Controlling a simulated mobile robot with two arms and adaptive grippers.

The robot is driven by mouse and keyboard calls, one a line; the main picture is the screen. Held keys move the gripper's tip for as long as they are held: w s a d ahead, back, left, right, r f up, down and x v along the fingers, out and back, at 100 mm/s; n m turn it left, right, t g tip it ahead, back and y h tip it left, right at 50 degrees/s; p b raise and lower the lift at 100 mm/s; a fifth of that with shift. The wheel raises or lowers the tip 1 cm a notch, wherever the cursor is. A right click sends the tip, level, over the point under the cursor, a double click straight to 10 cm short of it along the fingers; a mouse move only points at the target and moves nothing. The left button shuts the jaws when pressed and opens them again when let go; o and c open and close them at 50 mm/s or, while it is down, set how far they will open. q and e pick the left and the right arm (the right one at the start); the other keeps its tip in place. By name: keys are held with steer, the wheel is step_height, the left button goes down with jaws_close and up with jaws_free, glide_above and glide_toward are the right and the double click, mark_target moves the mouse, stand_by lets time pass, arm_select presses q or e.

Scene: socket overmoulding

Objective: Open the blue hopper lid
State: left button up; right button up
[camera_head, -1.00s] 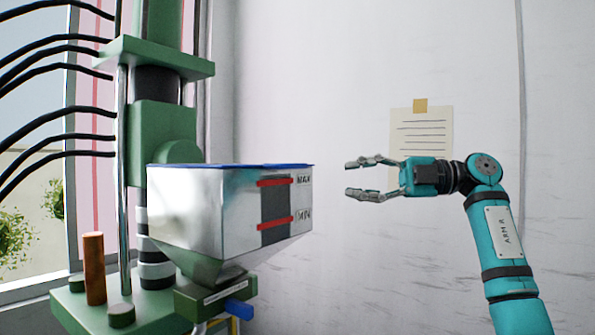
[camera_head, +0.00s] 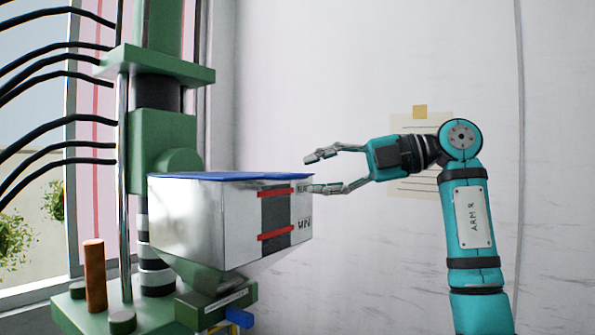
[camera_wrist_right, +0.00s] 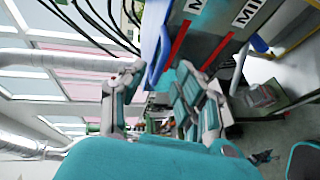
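The blue hopper lid (camera_head: 230,176) lies flat and closed on top of the metal hopper (camera_head: 205,212). My right gripper (camera_head: 312,173) is open and empty at the hopper's right end, one finger a little above the lid's level and the other near the MAX label. In the right wrist view the lid's blue edge (camera_wrist_right: 160,52) runs between my open fingers (camera_wrist_right: 155,90), and the hopper wall (camera_wrist_right: 200,32) is beside it. I cannot tell whether a finger touches the lid or hopper. My left gripper is not in view.
A green press (camera_head: 165,130) with black hoses (camera_head: 50,90) stands behind and left of the hopper. An orange cylinder (camera_head: 95,275) stands on its green base. A pale wall with a taped note (camera_head: 420,125) is behind. Space right of the hopper is free except for my arm.

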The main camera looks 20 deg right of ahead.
mark_target(301, 176)
steer(key=x, duration=0.4)
steer(key=shift+a+p, duration=0.1)
steer(key=shift+p, duration=0.25)
steer(key=shift+c, duration=0.4)
jaws_close()
